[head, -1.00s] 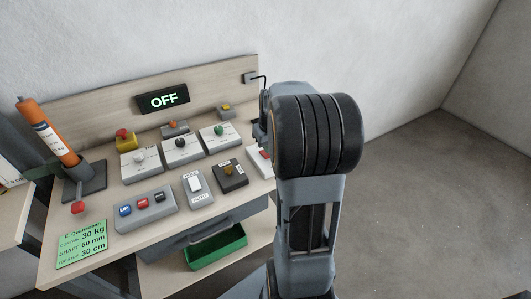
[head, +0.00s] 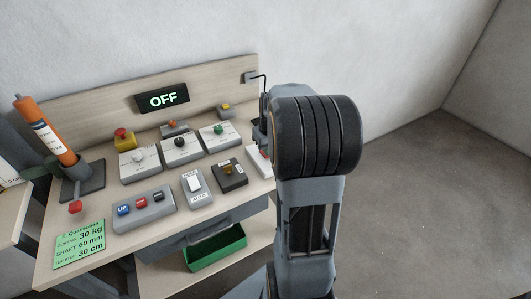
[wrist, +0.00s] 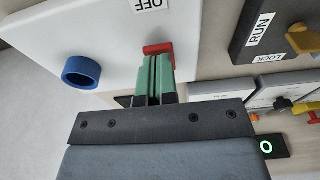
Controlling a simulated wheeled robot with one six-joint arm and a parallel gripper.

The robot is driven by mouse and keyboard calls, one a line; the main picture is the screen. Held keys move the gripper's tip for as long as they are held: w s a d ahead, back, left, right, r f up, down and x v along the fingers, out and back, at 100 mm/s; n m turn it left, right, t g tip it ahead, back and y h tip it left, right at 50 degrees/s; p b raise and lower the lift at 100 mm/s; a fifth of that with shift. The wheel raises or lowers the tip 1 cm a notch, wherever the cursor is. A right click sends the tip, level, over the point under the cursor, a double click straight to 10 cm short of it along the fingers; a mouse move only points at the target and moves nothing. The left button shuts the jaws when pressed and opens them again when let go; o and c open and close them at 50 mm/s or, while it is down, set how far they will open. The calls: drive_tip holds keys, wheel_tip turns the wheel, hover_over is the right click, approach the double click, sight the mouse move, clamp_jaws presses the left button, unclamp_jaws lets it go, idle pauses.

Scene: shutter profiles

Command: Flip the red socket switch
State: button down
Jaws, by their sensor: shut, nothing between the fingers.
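The red socket switch (wrist: 158,49) is a small red rocker on a white box (wrist: 110,40) in the wrist view. A label reading OFF lies above it there, and a blue round socket (wrist: 81,72) is to its left. My gripper (wrist: 155,62) has its green fingers shut and empty, with the tips right at the lower edge of the red switch. I cannot tell whether they touch it. In the head view the white box (head: 257,163) shows partly beside my arm, with a bit of red on it. My gripper is hidden there behind my arm.
A dark box with a yellow knob (head: 228,170) and RUN and LOCK labels stands beside the white box. Several other switch boxes fill the bench (head: 105,242). A display (head: 162,97) reads OFF. A green bin (head: 215,247) sits below. Floor to the right is clear.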

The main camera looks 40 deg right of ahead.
drive_tip(key=shift+f+b, duration=0.4)
drive_tip(key=shift+f, duration=0.15)
drive_tip(key=shift+r, duration=0.2)
drive_tip(key=shift+r+p, duration=2.8)
drive_tip(key=shift+r, duration=0.65)
drive_tip(key=shift+m+g, duration=0.3)
drive_tip(key=shift+m, duration=0.6)
drive_tip(key=s+a, duration=0.1)
drive_tip(key=s+f, duration=0.1)
drive_tip(key=s+a, duration=0.1)
drive_tip(key=shift+a+f, duration=0.25)
drive_tip(key=shift+a, duration=0.05)
drive_tip(key=s+a+r+n+t, duration=0.1)
drive_tip(key=s+a, duration=0.3)
drive_tip(key=a, duration=0.5)
drive_tip(key=s+a+r+n+t, duration=0.1)
drive_tip(key=s+a+r, duration=0.3)
drive_tip(key=a, duration=0.5)
drive_tip(key=shift+s+r+n+t, duration=0.15)
drive_tip(key=shift+s+n+t, duration=0.15)
drive_tip(key=shift+s+n, duration=0.35)
